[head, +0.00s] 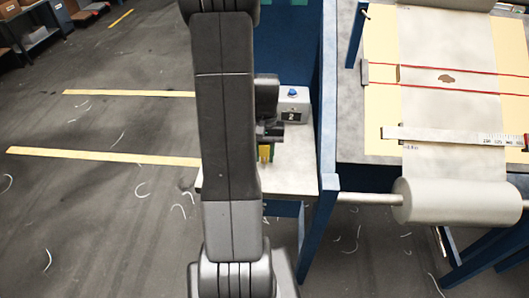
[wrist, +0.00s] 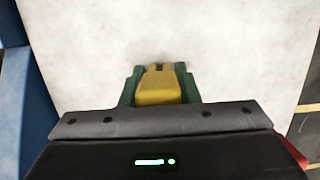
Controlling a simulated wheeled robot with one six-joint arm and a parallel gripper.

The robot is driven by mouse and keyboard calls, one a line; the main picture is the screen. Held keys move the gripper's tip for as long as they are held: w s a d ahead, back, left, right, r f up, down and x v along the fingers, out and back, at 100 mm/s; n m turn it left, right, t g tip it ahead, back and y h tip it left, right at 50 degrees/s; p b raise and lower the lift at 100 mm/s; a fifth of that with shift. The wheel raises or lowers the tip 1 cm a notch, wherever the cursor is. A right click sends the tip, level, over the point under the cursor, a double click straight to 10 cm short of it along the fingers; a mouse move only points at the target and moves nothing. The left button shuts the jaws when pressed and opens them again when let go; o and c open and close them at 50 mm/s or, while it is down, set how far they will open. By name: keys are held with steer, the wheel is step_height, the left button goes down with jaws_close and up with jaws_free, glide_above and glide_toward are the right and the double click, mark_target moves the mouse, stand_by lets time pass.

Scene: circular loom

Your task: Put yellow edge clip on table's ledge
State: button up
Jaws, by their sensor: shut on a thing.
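The yellow edge clip (wrist: 158,88) sits between the green fingers of my gripper (wrist: 160,72) in the wrist view. My gripper is shut on it. In the head view the clip (head: 264,153) shows as a small yellow patch beside my arm, in front of the pale ledge. The ledge (head: 290,178) is a light grey surface left of the blue frame, and it fills much of the wrist view (wrist: 230,50) behind the clip. I cannot tell whether the clip touches the ledge. My arm hides the ledge's left part.
A grey box with a blue button and the number 2 (head: 294,104) stands on the ledge's back part. A blue post (head: 327,110) borders the ledge on the right. Beyond it is a table with fabric (head: 450,140), a ruler (head: 455,136) and a roll (head: 455,202).

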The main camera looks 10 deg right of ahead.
steer(key=shift+f+b, duration=0.35)
steer(key=shift+f, duration=0.1)
steer(key=o, duration=1.2)
steer(key=shift+c, duration=0.2)
steer(key=shift+r, duration=0.1)
steer(key=b+v, duration=0.1)
steer(key=v, duration=1.2)
steer(key=shift+r, duration=0.3)
